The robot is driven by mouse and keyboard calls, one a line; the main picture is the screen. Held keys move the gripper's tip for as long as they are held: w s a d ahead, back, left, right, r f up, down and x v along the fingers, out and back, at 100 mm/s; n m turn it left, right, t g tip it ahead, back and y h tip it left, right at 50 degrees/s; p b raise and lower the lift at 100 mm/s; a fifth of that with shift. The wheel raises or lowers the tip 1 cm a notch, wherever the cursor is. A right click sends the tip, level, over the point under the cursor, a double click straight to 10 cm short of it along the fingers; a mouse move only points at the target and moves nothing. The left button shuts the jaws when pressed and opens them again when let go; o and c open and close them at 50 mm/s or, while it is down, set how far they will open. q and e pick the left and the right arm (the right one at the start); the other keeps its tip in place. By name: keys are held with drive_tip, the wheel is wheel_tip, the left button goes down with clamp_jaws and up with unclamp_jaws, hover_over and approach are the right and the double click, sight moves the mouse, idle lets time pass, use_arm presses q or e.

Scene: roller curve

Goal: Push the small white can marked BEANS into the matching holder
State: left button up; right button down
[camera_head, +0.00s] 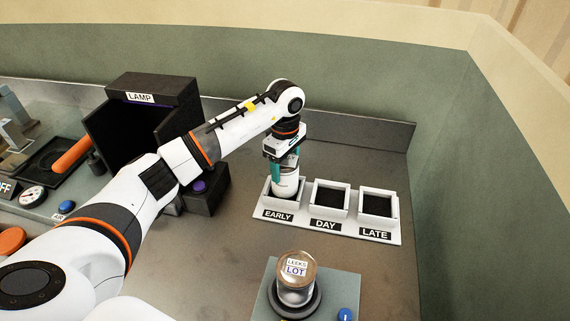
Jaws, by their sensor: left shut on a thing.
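My left gripper (283,160) points down over the holder compartment labelled EARLY (278,204). It is shut on a small white can (286,183), which stands about upright with its lower part in or just over that compartment. The marking on this can is too small to read. The holder is a white tray (327,226) with compartments labelled EARLY, DAY (330,197) and LATE (377,206). The DAY and LATE compartments look dark and empty. My right gripper is not in view.
A can labelled LEEKS LOT (296,275) stands on a round dark base on a grey-green block with a blue button (345,315). A dark box marked LAMP (140,99) stands at the left. A back wall edges the counter.

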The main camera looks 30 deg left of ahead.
use_arm(q)
drive_tip(key=shift+f+b, duration=0.6)
idle(1.1)
drive_tip(key=o, duration=1.5)
drive_tip(key=shift+o, duration=0.2)
drive_tip(key=shift+r+p, duration=2.45)
drive_tip(key=shift+r, duration=2.05)
drive_tip(key=shift+s+f, duration=0.1)
